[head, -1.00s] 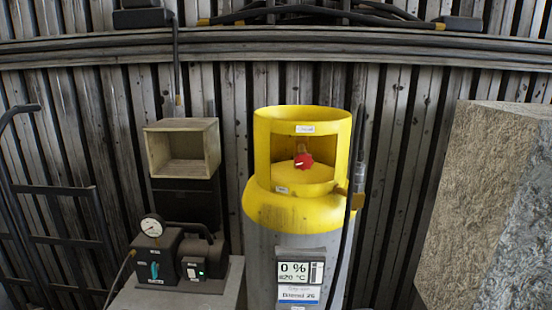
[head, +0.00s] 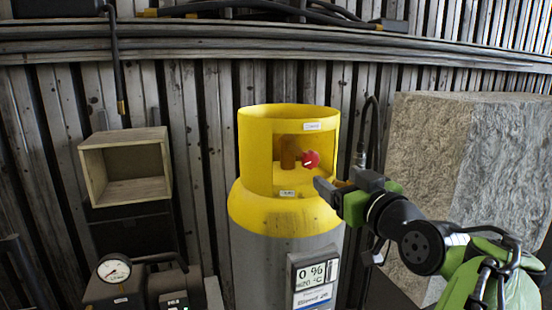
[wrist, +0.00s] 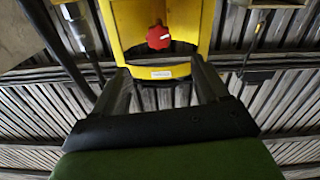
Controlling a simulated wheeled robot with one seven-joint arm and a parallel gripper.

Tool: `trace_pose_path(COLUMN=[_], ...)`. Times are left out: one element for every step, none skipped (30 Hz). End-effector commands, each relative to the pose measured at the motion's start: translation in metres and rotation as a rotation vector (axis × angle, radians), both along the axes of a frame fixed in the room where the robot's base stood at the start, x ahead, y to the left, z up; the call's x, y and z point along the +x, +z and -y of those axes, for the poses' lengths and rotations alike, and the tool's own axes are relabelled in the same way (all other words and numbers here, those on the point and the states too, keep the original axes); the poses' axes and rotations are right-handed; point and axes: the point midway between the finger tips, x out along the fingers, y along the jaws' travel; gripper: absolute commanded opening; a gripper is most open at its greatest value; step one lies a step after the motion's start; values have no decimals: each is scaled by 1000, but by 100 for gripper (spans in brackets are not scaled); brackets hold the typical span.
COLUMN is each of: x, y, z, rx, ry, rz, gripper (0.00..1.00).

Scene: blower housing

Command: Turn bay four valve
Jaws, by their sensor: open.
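The valve is a small red knob (head: 311,159) inside the window of a yellow collar (head: 258,150) on top of a grey cylinder (head: 262,262). My gripper (head: 328,188) is in front of the collar's lower right, a little below the knob, and does not touch the knob. In the wrist view the red knob (wrist: 159,38) shows beyond and between the two open fingers (wrist: 160,85), with the yellow collar around it. The fingers are empty. A brownish valve stem (head: 289,153) stands left of the knob.
A display panel (head: 313,273) on the cylinder reads 0 %. A wooden box (head: 125,165) and a pressure gauge (head: 114,269) are at left. A large stone-like block (head: 450,160) stands at right. A black hose (head: 374,115) runs close behind my gripper.

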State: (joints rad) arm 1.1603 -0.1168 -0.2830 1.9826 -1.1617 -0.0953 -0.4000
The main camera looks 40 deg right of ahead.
Motion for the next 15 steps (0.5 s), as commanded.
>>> trace_pose_path(x=[7,13,22,29,36,46,54,61,71,78,86,96,102,109,118], y=[1,1,1,1,1,1,1,1,2,1,1,1,1,2,1], z=[1,2,4,7,9,11,13,15,18,20,23,25,28,29,32], rx=[1,2,2,2,2,3,3,4,3,3,3,3,4,4,4], ry=[4,7,7,7,7,8,9,8,9,9,8,8,7,8,8], rz=[-1,-2,-3,-2,-4,-3,-3,-4,-3,-3,-4,-4,-3,-3,-3], gripper=[74,74,74,74,74,74,74,74,74,74,74,74,74,74,74])
